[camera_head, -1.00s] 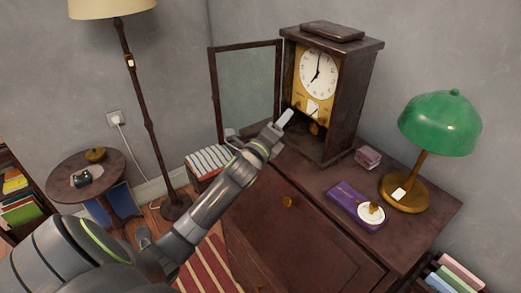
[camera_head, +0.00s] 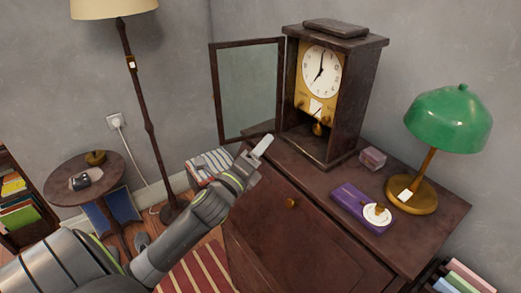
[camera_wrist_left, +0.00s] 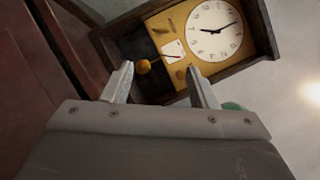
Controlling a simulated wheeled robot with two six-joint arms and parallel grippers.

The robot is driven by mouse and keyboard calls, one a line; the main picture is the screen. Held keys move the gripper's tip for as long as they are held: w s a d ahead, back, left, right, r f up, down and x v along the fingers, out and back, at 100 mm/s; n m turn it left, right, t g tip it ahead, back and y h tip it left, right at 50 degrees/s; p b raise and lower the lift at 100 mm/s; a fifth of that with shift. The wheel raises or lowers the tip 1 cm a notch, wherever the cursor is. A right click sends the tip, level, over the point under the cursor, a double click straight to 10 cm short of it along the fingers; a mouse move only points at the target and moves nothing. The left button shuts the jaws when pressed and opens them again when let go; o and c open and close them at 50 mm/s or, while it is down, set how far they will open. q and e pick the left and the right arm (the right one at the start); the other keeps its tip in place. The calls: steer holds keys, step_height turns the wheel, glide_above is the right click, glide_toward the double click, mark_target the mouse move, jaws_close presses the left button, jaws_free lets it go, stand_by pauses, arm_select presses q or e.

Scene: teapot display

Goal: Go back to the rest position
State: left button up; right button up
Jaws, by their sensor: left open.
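My left gripper (camera_head: 254,160) is open and empty, in front of and below the clock, apart from it. Its two fingers (camera_wrist_left: 163,88) show spread in the left wrist view, with nothing between them. The wooden clock (camera_head: 328,95) stands on the cabinet, its glass door (camera_head: 247,92) swung open to the left. Its white dial and brass pendulum show; the clock also fills the top of the left wrist view (camera_wrist_left: 213,30). My right gripper does not show.
The cabinet top (camera_head: 425,228) holds a purple box (camera_head: 360,208), a small pink box (camera_head: 372,158) and a green lamp (camera_head: 447,120).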

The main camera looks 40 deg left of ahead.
arm_select(q)
steer(key=s+a+f+n+g+y, duration=0.1)
steer(key=s+f+n+g+y, duration=0.3)
steer(key=s+f+n+g, duration=0.8)
steer(key=s+d+f+n+g+h, duration=0.1)
steer(key=s+d+f+n+g, duration=0.1)
steer(key=s+f+n, duration=0.55)
steer(key=s+d+f+n+g+h, duration=0.1)
steer(key=s+d+f+n+g, duration=0.3)
steer(key=s, duration=0.6)
steer(key=s+f+x, duration=0.1)
steer(key=s+x, duration=0.1)
steer(key=x, duration=0.9)
steer(key=s+d+x, duration=0.1)
steer(key=s+x, duration=0.1)
steer(key=x, duration=1)
steer(key=s+d+f+g+h, duration=0.1)
steer(key=s+f, duration=1.4)
steer(key=f, duration=0.1)
steer(key=shift+s+d+f+n, duration=0.2)
steer(key=shift+d+f+n, duration=0.05)
steer(key=shift+n, duration=0.1)
